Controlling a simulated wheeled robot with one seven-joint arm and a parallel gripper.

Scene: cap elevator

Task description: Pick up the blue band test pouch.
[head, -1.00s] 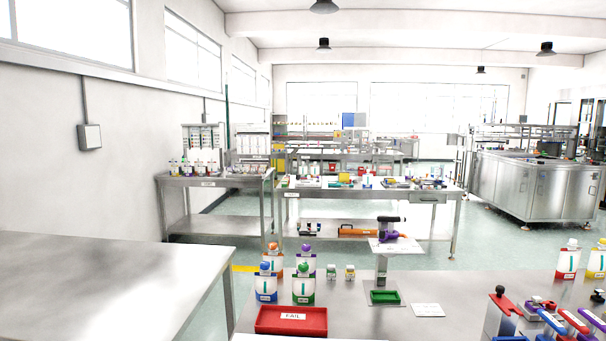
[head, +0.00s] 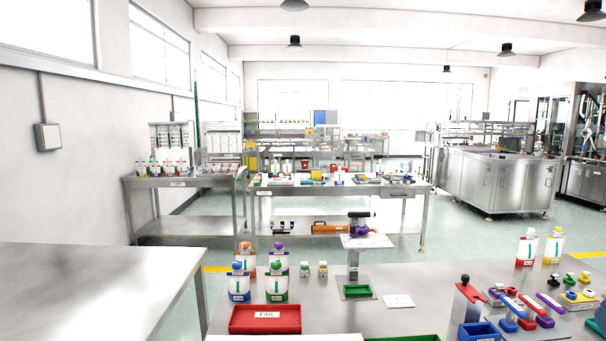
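The blue band pouch (head: 239,286) stands upright on the steel bench in the lower left of the head view. It is white with a blue lower band and a blue cap. An orange band pouch (head: 246,262) stands close behind it. A green band pouch (head: 276,287) stands to its right, with a purple band pouch (head: 279,258) behind that one. My gripper is not in view.
A red FAIL tray (head: 265,319) lies in front of the pouches. A stand with a green tray (head: 357,291) is to their right. Blue bins (head: 478,331) and coloured clamp-like tools (head: 520,312) crowd the right. An empty steel table (head: 90,285) is at left.

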